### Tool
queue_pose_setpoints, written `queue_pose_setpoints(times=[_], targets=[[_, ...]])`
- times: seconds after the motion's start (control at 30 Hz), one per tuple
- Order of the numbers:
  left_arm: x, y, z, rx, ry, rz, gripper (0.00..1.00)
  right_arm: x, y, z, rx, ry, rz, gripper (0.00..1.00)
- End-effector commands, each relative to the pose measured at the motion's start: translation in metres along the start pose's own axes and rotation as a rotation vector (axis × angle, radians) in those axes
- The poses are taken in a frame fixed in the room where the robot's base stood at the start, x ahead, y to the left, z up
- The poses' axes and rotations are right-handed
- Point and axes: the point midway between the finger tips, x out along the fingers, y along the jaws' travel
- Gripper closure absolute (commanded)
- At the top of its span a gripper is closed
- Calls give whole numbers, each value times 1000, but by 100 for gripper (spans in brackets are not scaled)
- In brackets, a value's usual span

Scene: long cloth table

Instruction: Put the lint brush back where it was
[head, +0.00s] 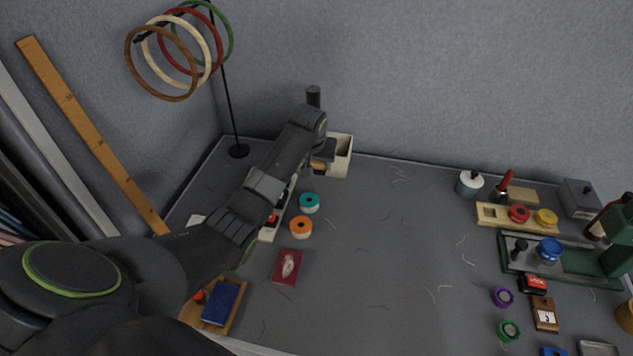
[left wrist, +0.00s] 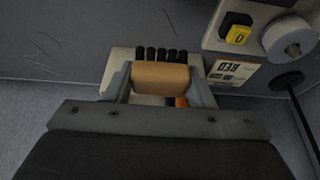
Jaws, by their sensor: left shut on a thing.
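My left gripper (head: 318,165) is at the back left of the table, over or in front of a cream open-topped box (head: 343,160). In the left wrist view, the gripper (left wrist: 160,82) is shut on a tan, wood-coloured piece, which I take to be the lint brush (left wrist: 160,75). The rest of the brush is hidden below the fingers. Several black rounded ends stand in a row just beyond it. The cream box's edge (left wrist: 118,66) shows beside the left finger. I cannot tell whether the brush touches the box. My right gripper is not in view.
Teal (head: 309,202) and orange (head: 301,227) spools and a dark red book (head: 288,266) lie right of my arm. A switch panel with a yellow button (left wrist: 237,35) is close by. A hoop stand (head: 238,150) is left. The table's middle is mostly clear.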

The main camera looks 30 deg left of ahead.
Motion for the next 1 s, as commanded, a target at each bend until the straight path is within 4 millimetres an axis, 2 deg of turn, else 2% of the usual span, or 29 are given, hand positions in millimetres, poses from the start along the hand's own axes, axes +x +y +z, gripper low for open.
queue_pose_setpoints(times=[0.1,0.5,0.87,0.9,1.0], targets=[[17,1,8,1,-2,1,72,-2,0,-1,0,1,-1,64],[58,1,24,3,1,2,72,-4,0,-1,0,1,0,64],[62,1,26,3,2,2,72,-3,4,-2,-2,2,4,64],[63,1,26,4,2,2,49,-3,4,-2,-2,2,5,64],[62,1,26,4,2,2,36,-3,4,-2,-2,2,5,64]])
